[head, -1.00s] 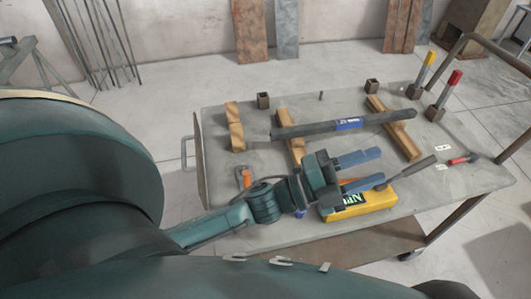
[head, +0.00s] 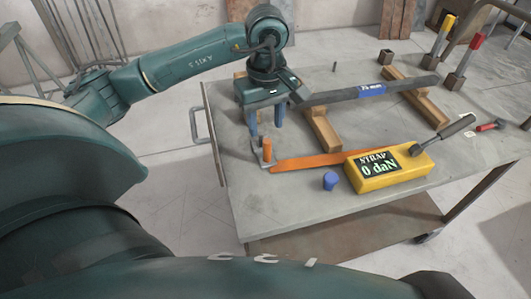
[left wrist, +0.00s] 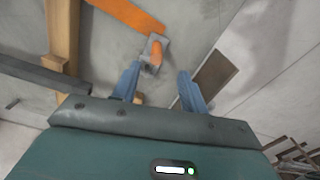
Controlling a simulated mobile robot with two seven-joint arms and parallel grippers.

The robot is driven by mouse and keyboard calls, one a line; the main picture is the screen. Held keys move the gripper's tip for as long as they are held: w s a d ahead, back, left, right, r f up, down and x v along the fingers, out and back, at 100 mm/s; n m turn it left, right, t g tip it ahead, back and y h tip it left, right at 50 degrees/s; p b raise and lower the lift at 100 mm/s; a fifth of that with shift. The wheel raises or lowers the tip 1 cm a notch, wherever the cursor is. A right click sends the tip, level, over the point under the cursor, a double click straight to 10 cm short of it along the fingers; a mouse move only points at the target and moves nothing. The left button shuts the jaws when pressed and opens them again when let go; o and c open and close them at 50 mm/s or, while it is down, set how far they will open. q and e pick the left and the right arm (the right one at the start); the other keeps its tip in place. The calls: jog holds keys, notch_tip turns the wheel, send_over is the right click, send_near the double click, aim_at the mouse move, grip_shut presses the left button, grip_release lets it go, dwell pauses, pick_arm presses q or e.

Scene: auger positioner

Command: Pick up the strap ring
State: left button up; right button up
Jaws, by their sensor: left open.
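The strap ring (head: 257,163) appears as a small grey metal piece at the left end of a flat orange strap (head: 312,160) on the table. An upright orange grip (head: 267,149) stands at it. My left gripper (head: 266,128) points down with its blue fingers apart, just above and behind the grip. In the left wrist view, the grey ring piece (left wrist: 151,44) and orange grip (left wrist: 156,54) lie just beyond and between the open fingertips (left wrist: 159,68). Nothing is held. The strap's right end meets a yellow box (head: 395,176) reading "STRAP 0 daN". My right gripper is not seen.
A dark bar (head: 365,90) rests on wooden blocks (head: 323,128) right of my left gripper. A blue cap (head: 330,181) stands in front of the strap. The table's left edge (head: 219,145) is close by. The tabletop (head: 275,205) in front is clear.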

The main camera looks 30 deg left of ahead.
aim_at(267, 150)
pick_arm(q)
notch_tip(267, 150, down, 5)
jog(key=shift+r, duration=0.1)
jog(key=shift+w+a+f, duration=0.1)
jog(key=shift+w+f, duration=0.1)
jog(key=shift+f, duration=1.15)
jog(key=shift+w+f, duration=0.15)
jog(key=shift+f, duration=1.15)
jog(key=shift+c, duration=0.4)
grip_shut()
